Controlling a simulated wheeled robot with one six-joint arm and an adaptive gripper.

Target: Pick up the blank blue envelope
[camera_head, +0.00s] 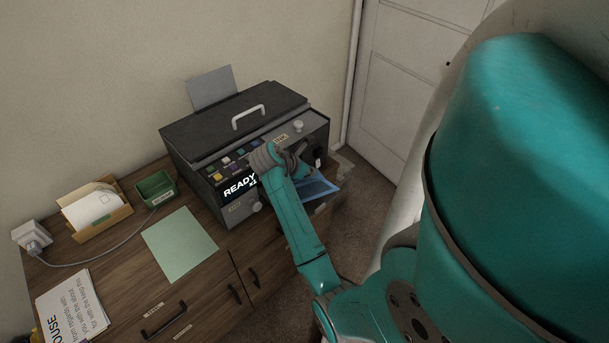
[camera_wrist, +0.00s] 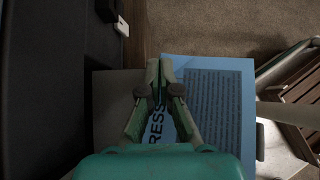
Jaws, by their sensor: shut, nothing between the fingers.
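A blue sheet (camera_wrist: 222,100) lies under my gripper in the wrist view, with rows of print and large letters reading "RESS" on it. It also shows as a blue patch (camera_head: 317,189) by the machine's right side in the head view. Its left part is hidden behind my fingers. I cannot make out a blank blue envelope. My gripper (camera_wrist: 160,64) is shut and empty, its tips over the sheet's upper left edge; I cannot tell whether they touch. In the head view my gripper (camera_head: 310,160) is beside the machine's right front, partly hidden by my arm.
A dark machine (camera_head: 240,135) with a "READY" display stands on the wooden cabinet (camera_head: 215,285). A wooden holder with a white envelope (camera_head: 93,207), a green box (camera_head: 156,188), a pale green sheet (camera_head: 180,245) and a printed page (camera_head: 75,308) lie left. A white door (camera_head: 405,75) stands behind.

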